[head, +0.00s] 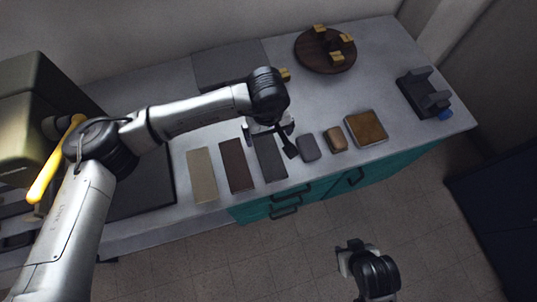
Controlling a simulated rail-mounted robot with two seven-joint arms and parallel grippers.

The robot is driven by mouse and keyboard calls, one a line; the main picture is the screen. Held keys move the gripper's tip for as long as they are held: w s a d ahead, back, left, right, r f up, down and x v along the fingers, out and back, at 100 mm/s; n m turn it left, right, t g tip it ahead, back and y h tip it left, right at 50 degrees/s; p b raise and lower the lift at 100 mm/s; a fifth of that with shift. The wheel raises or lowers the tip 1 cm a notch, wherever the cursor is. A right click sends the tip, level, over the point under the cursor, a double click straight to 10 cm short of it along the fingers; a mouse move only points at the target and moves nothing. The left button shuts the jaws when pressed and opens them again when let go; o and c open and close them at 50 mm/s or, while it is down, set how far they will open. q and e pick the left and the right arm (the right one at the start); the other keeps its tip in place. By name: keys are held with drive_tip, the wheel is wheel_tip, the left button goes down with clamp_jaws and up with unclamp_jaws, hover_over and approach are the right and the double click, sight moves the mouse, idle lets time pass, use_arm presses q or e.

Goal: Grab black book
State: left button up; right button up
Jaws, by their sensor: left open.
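The black book (270,165) is a flat dark grey-black slab on the counter, the rightmost of three books in a row. Its far end is hidden under my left gripper (271,145). My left gripper is open and empty, pointing down over the far part of the black book, with its fingers spread to either side. I cannot tell how far above the book the fingertips are. My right gripper (352,258) is low at the bottom of the head view, over the floor and away from the counter. Its jaws are too unclear to judge.
A brown book (237,165) and a beige book (202,175) lie left of the black one. To its right are a small grey block (308,148), a small brown block (334,140) and a wooden-topped square (367,127). A round wooden tray (312,58) stands at the back.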

sight(269, 154)
use_arm(q)
wheel_tip(269, 154, down, 13)
drive_tip(key=shift+d+b, duration=0.1)
drive_tip(key=shift+b, duration=0.35)
drive_tip(key=c, duration=1)
drive_tip(key=shift+r, duration=0.15)
